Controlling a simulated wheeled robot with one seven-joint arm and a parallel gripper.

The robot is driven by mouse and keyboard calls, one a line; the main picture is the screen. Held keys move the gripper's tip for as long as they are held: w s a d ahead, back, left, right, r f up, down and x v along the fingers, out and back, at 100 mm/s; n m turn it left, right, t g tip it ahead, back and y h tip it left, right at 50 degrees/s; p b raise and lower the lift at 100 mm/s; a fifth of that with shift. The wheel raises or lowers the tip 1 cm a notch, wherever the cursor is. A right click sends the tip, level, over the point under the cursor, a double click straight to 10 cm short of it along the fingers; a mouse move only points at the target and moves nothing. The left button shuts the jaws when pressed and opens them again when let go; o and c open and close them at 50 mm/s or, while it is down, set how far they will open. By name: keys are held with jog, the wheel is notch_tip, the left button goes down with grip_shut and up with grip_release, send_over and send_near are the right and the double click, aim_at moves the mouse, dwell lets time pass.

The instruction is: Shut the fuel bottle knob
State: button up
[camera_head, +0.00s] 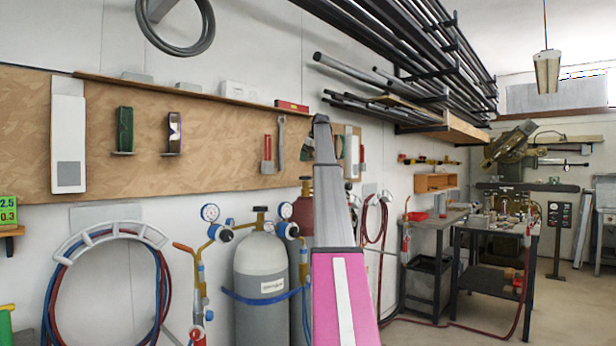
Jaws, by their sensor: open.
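A grey gas bottle (262,272) stands upright against the wall in the head view, with a blue strap around it. A knob (260,209) sits on its top valve, and gauges are beside it. A dark red bottle (303,212) stands just right of and behind it, with its own knob (305,180) on top. My arm hides much of the red bottle. The label is too small to read, and I cannot tell which bottle is the fuel one or how far either knob is turned. My gripper does not show; only my pink and grey arm links rise in the middle.
Coiled red and blue hoses hang on a white holder (112,232) at the left. A torch and regulator (198,285) stand left of the bottles. A metal workbench (500,228) with tools is at the back right. The floor (440,332) in front of it is largely clear.

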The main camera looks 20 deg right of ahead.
aim_at(305, 179)
jog(key=x, duration=0.8)
jog(key=shift+w+f, duration=0.15)
jog(key=shift+f, duration=0.2)
jog(key=shift+a, duration=0.1)
jog(key=c, duration=0.9)
